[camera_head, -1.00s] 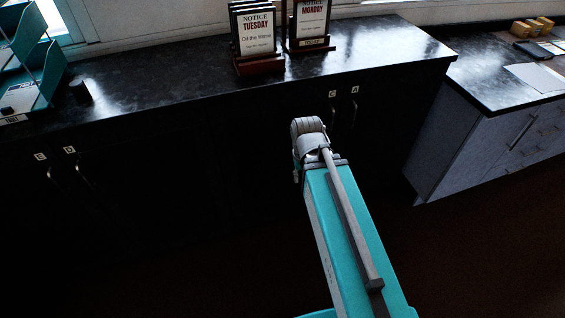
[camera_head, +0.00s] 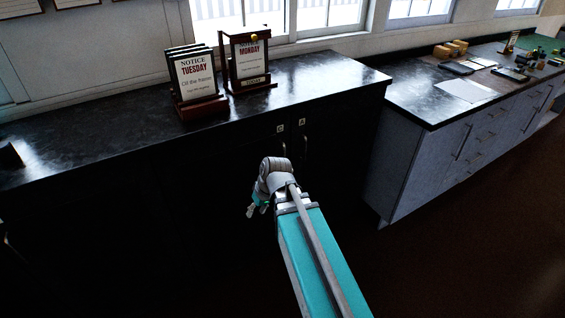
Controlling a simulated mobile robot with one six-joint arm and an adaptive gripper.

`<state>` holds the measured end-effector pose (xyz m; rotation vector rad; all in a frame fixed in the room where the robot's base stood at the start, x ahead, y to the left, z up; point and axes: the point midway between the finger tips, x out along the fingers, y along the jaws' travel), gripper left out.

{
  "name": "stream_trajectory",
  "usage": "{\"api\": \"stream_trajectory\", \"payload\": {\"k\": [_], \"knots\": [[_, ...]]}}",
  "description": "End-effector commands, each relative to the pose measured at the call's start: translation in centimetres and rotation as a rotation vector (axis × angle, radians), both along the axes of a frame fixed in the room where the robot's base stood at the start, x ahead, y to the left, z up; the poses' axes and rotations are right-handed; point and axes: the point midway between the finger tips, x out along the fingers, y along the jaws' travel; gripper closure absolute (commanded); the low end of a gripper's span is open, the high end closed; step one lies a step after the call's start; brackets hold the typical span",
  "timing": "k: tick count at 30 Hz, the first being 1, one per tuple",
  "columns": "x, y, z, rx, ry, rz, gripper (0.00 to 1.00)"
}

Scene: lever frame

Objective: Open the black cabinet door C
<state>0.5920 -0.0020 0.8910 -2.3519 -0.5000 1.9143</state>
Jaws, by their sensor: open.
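The black cabinet door C (camera_head: 222,160) is the left door of a dark pair under the black counter. It looks shut, though its edges are hard to make out. Its small label C (camera_head: 280,128) is at the upper right corner. A thin handle (camera_head: 284,149) hangs below the label, its lower part hidden behind my wrist. The door A label (camera_head: 302,121) and handle (camera_head: 305,145) are just to the right. My gripper (camera_head: 253,210) is open and empty in front of door C, below and left of its handle. I see no contact.
The black counter (camera_head: 110,128) bears a Tuesday notice stand (camera_head: 195,82) and a Monday notice stand (camera_head: 250,62). A grey cabinet with drawers (camera_head: 425,165) stands to the right, with papers and small items on top. The dark floor at the right is clear.

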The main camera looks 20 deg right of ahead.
Motion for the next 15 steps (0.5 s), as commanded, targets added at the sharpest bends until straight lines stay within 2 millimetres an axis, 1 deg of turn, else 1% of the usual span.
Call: {"api": "stream_trajectory", "payload": {"k": [1, 3, 8, 11, 15], "knots": [[1.1, -0.4, -1.6, 0.036, -0.04, 0.016, 0.49], [2.4, -0.8, -2.2, 0.087, -0.104, 0.044, 0.49], [5.3, -2.2, -3.2, 0.185, -0.267, 0.09, 0.49], [7.0, -3.5, -3.7, 0.231, -0.377, 0.108, 0.49], [9.3, -5.8, -4.1, 0.276, -0.538, 0.12, 0.49]]}}
